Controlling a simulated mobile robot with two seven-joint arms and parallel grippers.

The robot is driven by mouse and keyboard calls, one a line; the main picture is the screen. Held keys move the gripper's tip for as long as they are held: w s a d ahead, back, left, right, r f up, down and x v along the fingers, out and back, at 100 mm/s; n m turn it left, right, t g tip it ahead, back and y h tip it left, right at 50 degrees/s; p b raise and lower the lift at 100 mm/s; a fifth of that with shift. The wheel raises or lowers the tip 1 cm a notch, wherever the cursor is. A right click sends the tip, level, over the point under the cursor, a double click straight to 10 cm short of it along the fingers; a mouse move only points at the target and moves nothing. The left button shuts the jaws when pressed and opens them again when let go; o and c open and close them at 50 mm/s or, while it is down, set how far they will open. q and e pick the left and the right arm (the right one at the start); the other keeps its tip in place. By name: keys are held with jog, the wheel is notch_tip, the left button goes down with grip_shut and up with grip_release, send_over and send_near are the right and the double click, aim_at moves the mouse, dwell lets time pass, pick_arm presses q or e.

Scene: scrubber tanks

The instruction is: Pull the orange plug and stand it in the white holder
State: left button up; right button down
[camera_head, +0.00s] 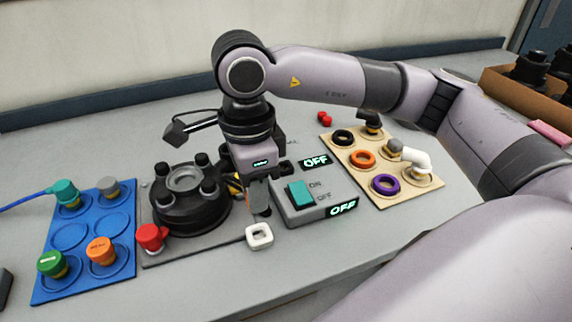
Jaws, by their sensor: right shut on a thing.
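The orange plug (102,250) stands upright in the front right round seat of the blue tray (117,289) at the left. A small white square piece with a hole, which looks like the white holder (250,243), is on the table near the front middle. My right gripper (259,210) points down just behind the white piece, between the black pump-like unit and the switch box. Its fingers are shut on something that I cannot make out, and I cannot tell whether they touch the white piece. My left gripper is not in view.
The black unit (184,212), a red knob (150,237) and the switch box (318,208) flank my gripper. A beige board (375,160) holds rings and fittings. The front table strip is clear.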

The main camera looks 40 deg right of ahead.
notch_tip(320, 180, down, 3)
jog(key=shift+r+b, duration=0.15)
jog(key=shift+b, duration=0.9)
jog(key=shift+f+b, duration=1.5)
pick_arm(q)
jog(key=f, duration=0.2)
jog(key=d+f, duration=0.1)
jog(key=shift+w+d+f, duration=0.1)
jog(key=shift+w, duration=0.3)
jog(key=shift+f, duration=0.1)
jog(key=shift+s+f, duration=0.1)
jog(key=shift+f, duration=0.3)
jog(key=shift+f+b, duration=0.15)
jog(key=shift+b, duration=0.2)
pick_arm(e)
jog(key=shift+f, duration=0.1)
